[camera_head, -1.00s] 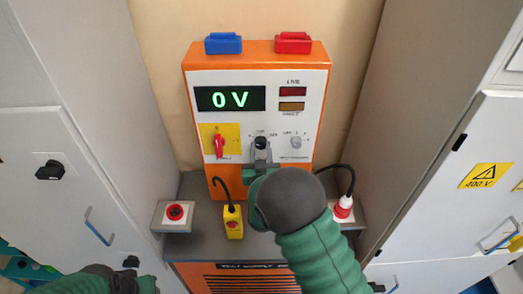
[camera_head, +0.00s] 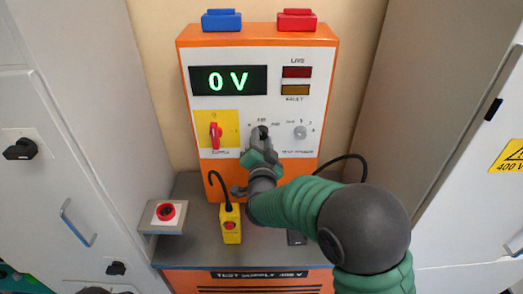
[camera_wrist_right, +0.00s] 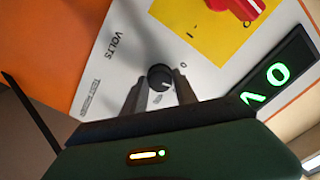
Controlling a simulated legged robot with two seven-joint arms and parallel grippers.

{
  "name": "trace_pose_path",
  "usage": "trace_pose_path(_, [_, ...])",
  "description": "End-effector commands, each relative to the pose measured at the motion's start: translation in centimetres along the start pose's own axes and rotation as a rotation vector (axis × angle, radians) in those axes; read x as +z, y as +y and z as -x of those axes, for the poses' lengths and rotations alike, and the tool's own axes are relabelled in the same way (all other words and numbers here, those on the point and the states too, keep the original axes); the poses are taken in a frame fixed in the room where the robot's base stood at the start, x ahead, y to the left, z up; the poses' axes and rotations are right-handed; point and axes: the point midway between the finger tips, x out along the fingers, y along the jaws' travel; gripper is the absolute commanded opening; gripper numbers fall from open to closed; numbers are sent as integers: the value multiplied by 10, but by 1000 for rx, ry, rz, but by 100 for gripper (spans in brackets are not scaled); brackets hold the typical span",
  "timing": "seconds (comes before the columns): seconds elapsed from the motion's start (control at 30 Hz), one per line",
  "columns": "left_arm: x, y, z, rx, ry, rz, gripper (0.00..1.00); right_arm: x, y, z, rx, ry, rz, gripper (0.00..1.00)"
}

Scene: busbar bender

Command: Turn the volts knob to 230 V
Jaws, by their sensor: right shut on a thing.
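The orange test supply (camera_head: 185,110) has a white front panel, and its green display (camera_head: 228,80) reads 0 V. The black volts knob (camera_head: 263,131) sits mid-panel, partly hidden by my right gripper (camera_head: 259,146). In the right wrist view the round knob (camera_wrist_right: 160,77) lies between the two grey fingers of my right gripper (camera_wrist_right: 156,84), which is shut on it. The VOLTS label shows beside the knob there. I cannot make out the knob's pointer clearly. My left gripper is not in view.
A red switch (camera_head: 215,134) on a yellow plate is left of the knob, and a small grey knob (camera_head: 300,132) is right. Cabinets stand both sides.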

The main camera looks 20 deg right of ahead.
Motion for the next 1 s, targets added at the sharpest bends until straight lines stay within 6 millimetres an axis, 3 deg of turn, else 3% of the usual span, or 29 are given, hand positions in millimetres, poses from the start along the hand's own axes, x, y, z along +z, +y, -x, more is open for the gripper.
trace_pose_path(0.03, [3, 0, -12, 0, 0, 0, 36, 5, 4, 0, 0, -1, -35, 0])
trace_pose_path(0.3, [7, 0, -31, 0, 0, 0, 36, 3, 3, 0, 1, -2, -179, 0])
trace_pose_path(0.97, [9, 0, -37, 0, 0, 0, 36, 2, 1, 0, 4, -5, -239, 0])
trace_pose_path(1.0, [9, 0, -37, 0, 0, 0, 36, 2, 1, 0, 4, -5, -239, 36])
